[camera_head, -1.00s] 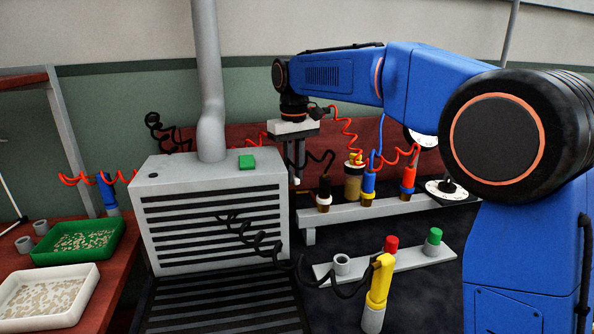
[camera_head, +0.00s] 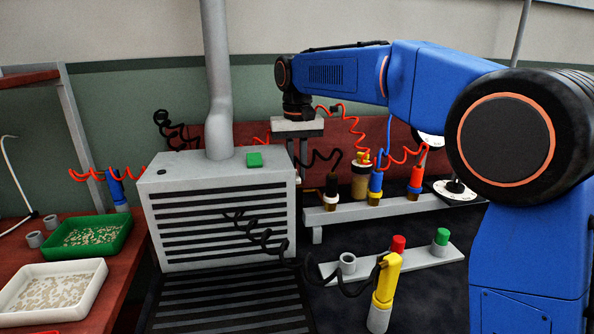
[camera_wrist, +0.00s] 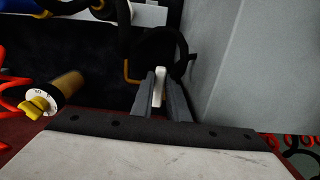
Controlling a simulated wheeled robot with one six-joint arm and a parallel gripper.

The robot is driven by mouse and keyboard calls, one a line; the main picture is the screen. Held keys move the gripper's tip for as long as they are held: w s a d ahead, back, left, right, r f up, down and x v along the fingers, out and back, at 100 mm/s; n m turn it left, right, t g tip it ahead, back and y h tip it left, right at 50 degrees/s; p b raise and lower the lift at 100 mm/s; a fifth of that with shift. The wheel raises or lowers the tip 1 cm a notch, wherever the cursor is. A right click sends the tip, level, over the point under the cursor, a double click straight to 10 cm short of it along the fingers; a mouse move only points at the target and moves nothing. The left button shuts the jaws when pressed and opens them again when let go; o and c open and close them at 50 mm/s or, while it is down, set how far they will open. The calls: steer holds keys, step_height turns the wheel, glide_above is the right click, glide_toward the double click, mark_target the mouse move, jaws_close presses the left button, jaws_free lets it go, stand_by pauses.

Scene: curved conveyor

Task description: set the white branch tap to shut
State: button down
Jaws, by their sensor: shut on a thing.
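The white branch tap shows in the wrist view as a narrow white lever (camera_wrist: 159,86) between the two grey fingers. My gripper (camera_wrist: 160,100) is shut on it. In the head view my gripper (camera_head: 298,168) hangs behind the right edge of the grey vented box, and its fingertips are partly hidden there. Only a small white bit of the tap shows low by the fingers. A thin brass-coloured pipe (camera_wrist: 127,74) bends close to the lever in the wrist view. I cannot tell the tap's exact setting.
The grey vented box (camera_head: 215,215) stands close left of my gripper. A yellow handle (camera_head: 387,278) stands in front. Coiled cords hang around.

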steer(key=c, duration=1.7)
jaws_free()
